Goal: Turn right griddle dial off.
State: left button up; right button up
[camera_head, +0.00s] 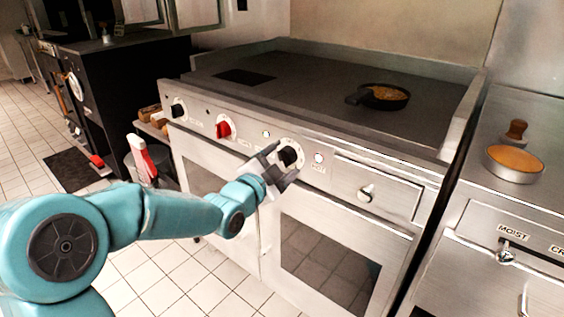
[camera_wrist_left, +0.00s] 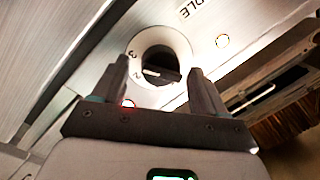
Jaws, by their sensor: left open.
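The right griddle dial (camera_head: 289,156) is a black knob on a white numbered ring on the range's front panel. In the left wrist view the dial (camera_wrist_left: 160,66) has a pale pointer mark, and the numbers 2 and 3 show on the ring's left side. My left gripper (camera_head: 278,165) is open in front of this dial. In the wrist view its two fingers (camera_wrist_left: 158,80) stand to either side of the knob, with a gap on each side; I cannot tell whether they touch it. My right gripper is not in view.
A red dial (camera_head: 224,128) and another black dial (camera_head: 178,108) sit farther left on the panel. A pan of food (camera_head: 385,96) rests on the griddle top (camera_head: 310,75). An oven drawer handle (camera_head: 366,193) juts out to the right. A round cake tin (camera_head: 514,165) stands on the right-hand counter.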

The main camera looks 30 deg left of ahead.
pick_arm(q)
jog(key=shift+w, duration=0.25)
jog(key=c, duration=1)
